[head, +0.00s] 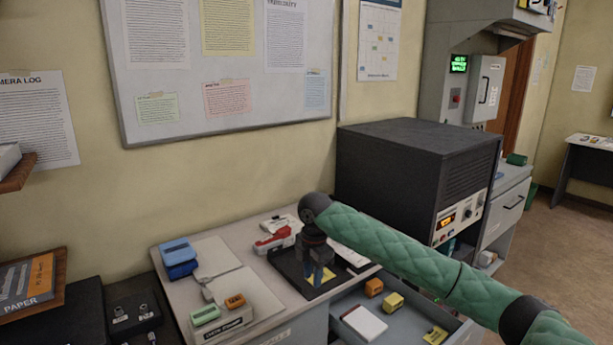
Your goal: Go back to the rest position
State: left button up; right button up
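My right arm, in a green quilted sleeve, reaches in from the lower right over the desk and an open drawer. My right gripper (318,281) points down at a black tray (290,268) on the desk. A yellow piece (325,273) lies in the tray right around its fingertips. Whether the fingers are apart or closed on something is too small to tell. My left gripper is not in view.
The open drawer (345,302) holds a white notepad (364,322), yellow and orange blocks (393,302) and a yellow note. A red and white stapler-like object (275,240), blue boxes (179,258) and green and orange blocks stand on the desk. A large dark cabinet (410,175) rises behind my arm.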

jog(key=s+a+f+m+t+y, duration=0.3)
jog(key=s+f+m, duration=0.6)
jog(key=s+f, duration=1)
jog(key=s+d+f+m+h, duration=0.25)
jog(key=s+d+m, duration=0.45)
jog(key=s+d, duration=0.6)
jog(key=s+d+f+m+h, duration=0.1)
jog(key=s+d+f+m, duration=0.3)
jog(key=s+d+m, duration=0.55)
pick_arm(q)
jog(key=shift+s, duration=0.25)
pick_arm(e)
jog(key=s+a+f, duration=0.1)
jog(key=s+f, duration=0.1)
jog(key=f, duration=0.9)
jog(key=s+a+f+n+g, duration=0.1)
jog(key=s+f, duration=0.2)
jog(key=f, duration=0.9)
jog(key=s+a+f+n+y, duration=0.1)
jog(key=s+a+f, duration=0.1)
jog(key=f, duration=0.9)
jog(key=shift+s+f+g, duration=0.2)
jog(key=shift+s+g, duration=0.2)
jog(key=shift+s, duration=0.25)
jog(key=shift+n, duration=0.25)
jog(key=shift+c, duration=0.4)
